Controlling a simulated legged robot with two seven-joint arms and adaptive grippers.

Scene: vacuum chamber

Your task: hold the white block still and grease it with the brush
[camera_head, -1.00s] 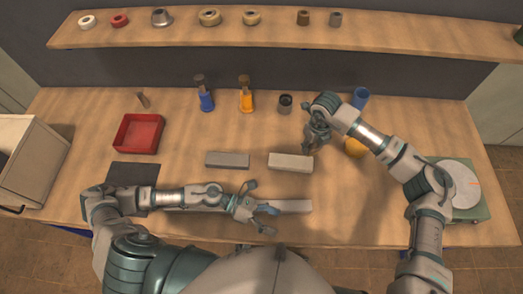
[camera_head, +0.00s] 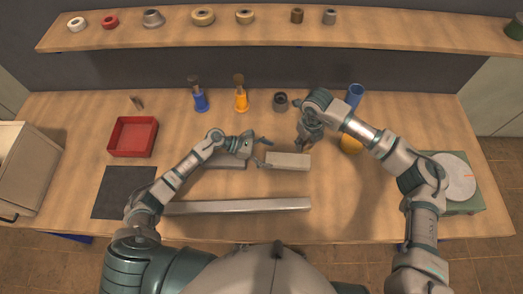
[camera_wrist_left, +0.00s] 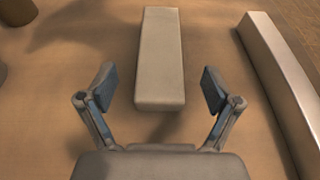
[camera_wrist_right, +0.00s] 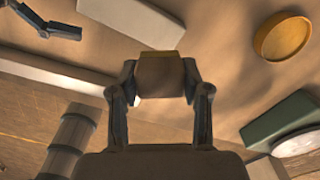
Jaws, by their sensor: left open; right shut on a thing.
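The white block (camera_head: 288,161) lies on the table in front of me. It also shows in the left wrist view (camera_wrist_left: 160,55) and at the top of the right wrist view (camera_wrist_right: 133,20). My left gripper (camera_head: 264,152) is open at the block's left end. In the left wrist view its spread fingers (camera_wrist_left: 158,90) are on either side of the block's near end, with gaps on both sides. My right gripper (camera_wrist_right: 160,88) is shut on a brown, blocky piece (camera_wrist_right: 160,72), apparently the brush, near the block's right end. In the head view the brush is mostly hidden by the gripper.
A long metal bar (camera_head: 240,206) lies nearer me. A yellow dish (camera_head: 351,145) and blue cup (camera_head: 355,95) stand right. A red tray (camera_head: 133,137) and dark mat (camera_head: 122,192) are left.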

